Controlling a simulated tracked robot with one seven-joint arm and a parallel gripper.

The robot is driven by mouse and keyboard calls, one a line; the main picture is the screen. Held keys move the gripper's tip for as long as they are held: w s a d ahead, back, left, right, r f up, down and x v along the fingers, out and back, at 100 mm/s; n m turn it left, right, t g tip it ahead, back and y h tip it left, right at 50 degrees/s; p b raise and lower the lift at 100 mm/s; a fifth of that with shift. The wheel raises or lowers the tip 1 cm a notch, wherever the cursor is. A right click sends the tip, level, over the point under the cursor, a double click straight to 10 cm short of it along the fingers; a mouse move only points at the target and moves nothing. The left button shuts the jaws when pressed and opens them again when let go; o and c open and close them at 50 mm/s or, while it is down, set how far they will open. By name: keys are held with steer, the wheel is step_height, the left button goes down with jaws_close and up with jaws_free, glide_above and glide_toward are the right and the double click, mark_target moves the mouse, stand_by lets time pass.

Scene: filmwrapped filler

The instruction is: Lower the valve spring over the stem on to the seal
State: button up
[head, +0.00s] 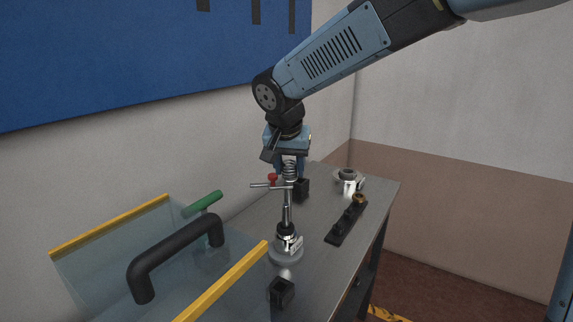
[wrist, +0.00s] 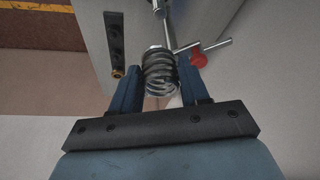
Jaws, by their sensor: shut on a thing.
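The valve spring (head: 290,168) is a grey coil held upright in my gripper (head: 290,174). In the wrist view the spring (wrist: 160,78) sits between the two blue fingers of my gripper (wrist: 161,74), which is shut on it. Below the spring in the head view a thin upright stem (head: 286,212) rises from a dark and silver fitting (head: 287,236) on a round grey base (head: 286,257). The spring is well above that fitting. Whether the stem's tip is inside the coil cannot be told. The seal is too small to make out clearly.
A metal cross bar (head: 262,185) with a red knob (head: 272,177) is close beside the spring. A dark rack (head: 346,222) and a silver round part (head: 349,182) stand to the right. A clear guard with yellow edges (head: 235,283) and a black handle (head: 165,250) are front left.

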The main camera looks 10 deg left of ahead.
steer(key=shift+s+a, duration=0.35)
steer(key=shift+a, duration=0.1)
steer(key=shift+f, duration=0.4)
glide_above(285, 210)
steer(key=shift+s+f+x, duration=0.1)
steer(key=shift+s+x, duration=0.05)
steer(key=shift+x, duration=0.65)
steer(key=shift+s+f+x, duration=0.1)
steer(key=shift+s+x, duration=0.1)
steer(key=shift+x, duration=0.65)
steer(key=shift+s+x, duration=0.15)
steer(key=shift+x, duration=0.65)
steer(key=shift+f, duration=3.85)
steer(key=o, duration=1.1)
steer(key=v, duration=1.4)
steer(key=shift+s+f, duration=0.1)
